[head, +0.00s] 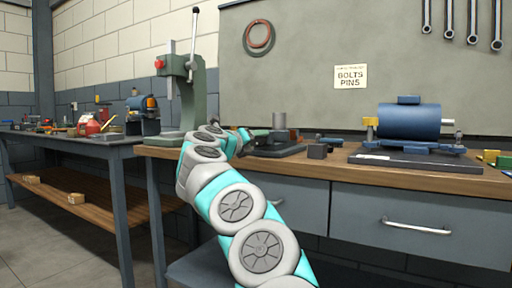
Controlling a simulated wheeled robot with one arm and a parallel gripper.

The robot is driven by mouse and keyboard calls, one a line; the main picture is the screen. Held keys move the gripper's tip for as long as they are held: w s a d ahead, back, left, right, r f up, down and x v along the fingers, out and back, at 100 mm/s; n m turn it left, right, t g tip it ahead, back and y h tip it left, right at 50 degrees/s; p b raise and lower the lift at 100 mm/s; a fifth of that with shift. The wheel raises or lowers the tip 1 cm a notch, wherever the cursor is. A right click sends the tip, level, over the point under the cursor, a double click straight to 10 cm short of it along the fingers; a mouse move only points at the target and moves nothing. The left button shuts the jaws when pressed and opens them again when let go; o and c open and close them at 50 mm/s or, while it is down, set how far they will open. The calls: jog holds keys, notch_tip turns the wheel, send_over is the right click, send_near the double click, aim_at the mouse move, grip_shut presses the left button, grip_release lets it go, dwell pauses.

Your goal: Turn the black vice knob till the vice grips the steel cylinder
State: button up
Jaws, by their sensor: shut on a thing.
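The dark vice (277,149) lies on the wooden bench top, near the middle of the view. The steel cylinder (279,121) is a small grey upright cylinder at the vice, with its lower part hidden. Whether the jaws touch it is too small to tell. My gripper (246,140) is at the left end of the vice, low over the bench, and is shut on the black vice knob. The fingers and knob are small and dark here, and my wrist partly covers them.
A green press (186,90) stands left of my arm. A dark block (317,151) sits right of the vice, then a blue motor (408,121) on a dark plate (415,160). A second bench (75,140) with tools is at left. The bench front edge is clear.

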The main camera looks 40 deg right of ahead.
jog(key=shift+f+m+b, duration=0.1)
jog(key=shift+m+b, duration=0.5)
jog(key=shift+m, duration=0.5)
jog(key=o, duration=1.4)
jog(key=shift+c, duration=0.2)
jog(key=v, duration=0.8)
